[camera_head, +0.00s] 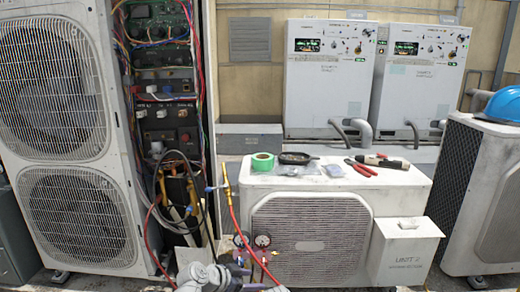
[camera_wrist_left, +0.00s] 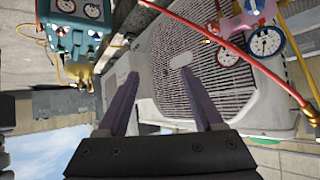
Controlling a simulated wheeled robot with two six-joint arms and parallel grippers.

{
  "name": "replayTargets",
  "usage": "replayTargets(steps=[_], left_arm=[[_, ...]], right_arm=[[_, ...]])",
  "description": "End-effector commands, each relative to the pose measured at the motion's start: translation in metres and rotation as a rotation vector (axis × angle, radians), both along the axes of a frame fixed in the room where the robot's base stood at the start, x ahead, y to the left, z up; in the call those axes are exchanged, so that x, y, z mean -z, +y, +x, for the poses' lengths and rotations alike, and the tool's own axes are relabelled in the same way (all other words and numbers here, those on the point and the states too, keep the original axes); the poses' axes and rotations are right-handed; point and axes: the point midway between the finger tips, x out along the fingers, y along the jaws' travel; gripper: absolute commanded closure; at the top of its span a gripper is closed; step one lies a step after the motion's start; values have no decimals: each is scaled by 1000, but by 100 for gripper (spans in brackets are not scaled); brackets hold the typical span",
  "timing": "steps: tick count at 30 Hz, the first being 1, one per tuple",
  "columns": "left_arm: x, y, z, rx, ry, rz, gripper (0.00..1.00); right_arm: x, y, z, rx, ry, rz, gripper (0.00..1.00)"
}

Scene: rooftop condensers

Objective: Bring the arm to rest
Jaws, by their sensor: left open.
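My left gripper (camera_wrist_left: 159,76) is open in the left wrist view, with its two dark fingers apart and nothing between them. Beyond the fingers is the grille of the low white condenser (camera_wrist_left: 205,80). In the head view my grey left arm shows at the bottom edge, in front of the low white condenser (camera_head: 400,190) and left of its grille; its fingertips are hard to make out there. My right gripper is not in view.
A red hose (camera_head: 234,215) and gauges (camera_head: 262,241) hang close to my left arm. The tall open condenser (camera_head: 65,170) stands left. Tape (camera_head: 262,161), pliers (camera_head: 362,169) and other tools lie on the low condenser. A blue helmet (camera_head: 505,104) sits at right.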

Motion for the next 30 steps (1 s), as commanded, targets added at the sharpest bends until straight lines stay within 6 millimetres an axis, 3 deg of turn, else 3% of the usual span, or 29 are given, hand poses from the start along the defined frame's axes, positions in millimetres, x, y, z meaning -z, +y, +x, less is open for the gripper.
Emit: replayTargets(steps=[1,2,6,10,16,18,30], left_arm=[[18,-14,-27,12,120,43,32],[29,-18,-41,4,195,72,32],[66,-18,-99,-100,481,237,32],[83,-3,-137,-248,645,385,32],[89,25,-177,-507,770,576,32],[87,35,-189,-605,789,634,32],[-11,34,-185,-601,791,621,32]], right_arm=[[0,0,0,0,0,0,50],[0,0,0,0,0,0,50],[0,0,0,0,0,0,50],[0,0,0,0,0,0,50],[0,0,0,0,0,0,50],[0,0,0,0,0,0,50],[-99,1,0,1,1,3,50]])
